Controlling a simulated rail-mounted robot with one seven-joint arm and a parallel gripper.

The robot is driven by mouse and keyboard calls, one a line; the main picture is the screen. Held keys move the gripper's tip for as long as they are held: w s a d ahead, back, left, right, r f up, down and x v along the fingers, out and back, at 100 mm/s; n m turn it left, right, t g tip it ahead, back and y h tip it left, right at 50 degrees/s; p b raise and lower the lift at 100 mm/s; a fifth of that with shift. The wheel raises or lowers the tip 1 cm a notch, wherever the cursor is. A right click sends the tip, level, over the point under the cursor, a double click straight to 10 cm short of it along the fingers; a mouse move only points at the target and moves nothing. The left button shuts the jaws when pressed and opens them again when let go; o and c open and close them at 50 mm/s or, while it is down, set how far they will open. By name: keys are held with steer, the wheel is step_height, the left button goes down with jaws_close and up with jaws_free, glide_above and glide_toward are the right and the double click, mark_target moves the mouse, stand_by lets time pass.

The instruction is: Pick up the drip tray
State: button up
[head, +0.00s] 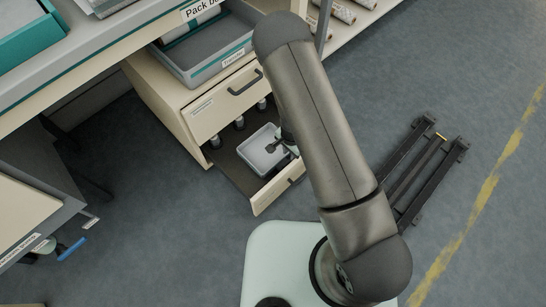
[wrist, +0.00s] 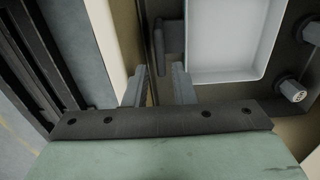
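The drip tray (head: 258,152) is a shallow, pale grey rectangular tray lying in an open lower drawer (head: 230,163). In the wrist view its white inside (wrist: 232,38) shows at the top, right of centre. My gripper (wrist: 159,78) is low over the front of the drawer, near the tray's near side. Its two fingers stand apart with nothing visibly clamped between them. A dark grey upright piece (wrist: 171,38) shows just beyond the fingers, beside the tray; I cannot tell what it belongs to. In the head view my arm hides most of the gripper.
The cream drawer front (wrist: 108,40) is just left of the fingers. Several small capped bottles (wrist: 291,90) stand in the drawer beside the tray. A closed drawer with a dark handle (head: 245,84) is above. A black rail frame (head: 425,165) lies on the floor to the right.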

step_height(320, 180, down, 5)
steer(key=b, duration=0.3)
steer(key=shift+d+f, duration=0.1)
steer(key=shift+f, duration=0.1)
steer(key=shift+w+r, duration=0.1)
jaws_close()
